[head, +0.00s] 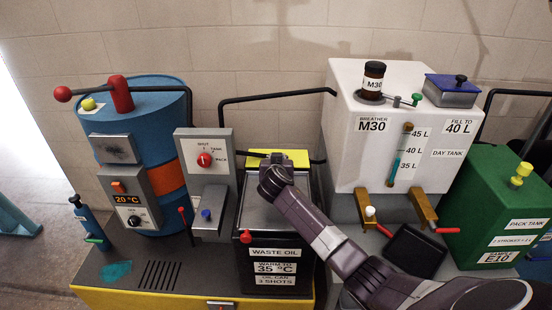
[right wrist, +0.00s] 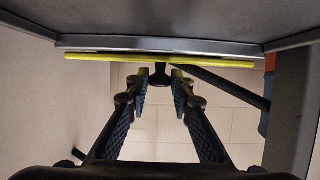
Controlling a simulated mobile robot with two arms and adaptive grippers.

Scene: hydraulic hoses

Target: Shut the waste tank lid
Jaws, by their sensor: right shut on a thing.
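The waste tank is a dark box labelled WASTE OIL (head: 275,253) in the middle of the head view, with a grey top (head: 262,213). A yellow panel (head: 298,157), seemingly its lid, shows at the tank's back edge, partly hidden by my gripper; I cannot tell its exact angle. My right gripper (head: 272,163) is over the back of the tank. In the right wrist view, its fingers (right wrist: 160,80) are shut on a small black knob (right wrist: 161,72) beside a yellow edge (right wrist: 160,59). My left gripper is not in view.
A blue drum (head: 160,110) and a grey switch box (head: 205,155) stand left of the tank. A black rail (head: 275,97) runs behind.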

